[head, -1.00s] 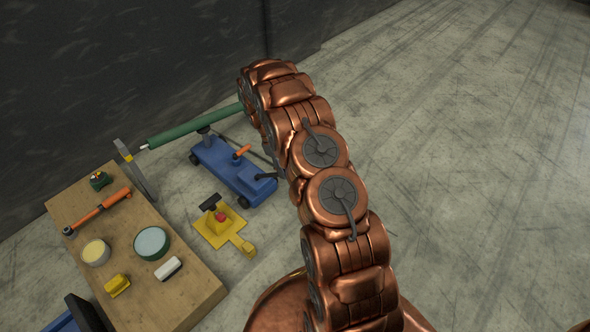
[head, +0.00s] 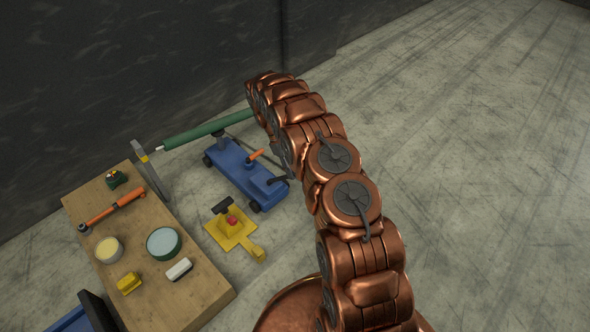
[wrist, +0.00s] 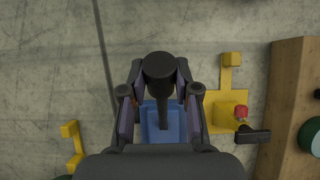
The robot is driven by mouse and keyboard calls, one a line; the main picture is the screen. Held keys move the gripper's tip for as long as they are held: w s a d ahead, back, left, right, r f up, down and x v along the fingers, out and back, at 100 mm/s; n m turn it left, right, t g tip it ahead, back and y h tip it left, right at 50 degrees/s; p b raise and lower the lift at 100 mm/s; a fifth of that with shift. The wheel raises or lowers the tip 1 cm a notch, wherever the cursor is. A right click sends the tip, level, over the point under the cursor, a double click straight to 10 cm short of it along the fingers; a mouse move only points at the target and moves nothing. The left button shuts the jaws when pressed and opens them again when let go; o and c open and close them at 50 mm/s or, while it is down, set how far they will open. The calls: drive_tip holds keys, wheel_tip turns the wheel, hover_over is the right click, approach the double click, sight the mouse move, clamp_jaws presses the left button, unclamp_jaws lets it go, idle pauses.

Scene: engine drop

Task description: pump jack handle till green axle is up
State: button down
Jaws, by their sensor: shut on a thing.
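The blue jack (head: 240,172) stands on the floor with an orange lever on top. The green axle (head: 205,132) runs over the jack's far end, and its right part is hidden behind my arm. In the wrist view, the black jack handle (wrist: 158,70) with its thick round end points up between my fingers, with the blue jack body (wrist: 155,122) below. My gripper (wrist: 160,92) is shut on the handle, with one finger on each side. The head view hides my gripper behind the arm.
A yellow stand (head: 228,232) with a red knob sits on the floor between jack and wooden bench (head: 205,300). Another yellow piece (wrist: 70,132) shows at left in the wrist view. The bench holds tins, an orange tool and small items. Floor at right is clear.

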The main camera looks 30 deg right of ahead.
drive_tip(key=c, duration=0.8)
unclamp_jaws()
drive_tip(key=shift+w, duration=0.1)
drive_tip(key=shift+v, duration=3.65)
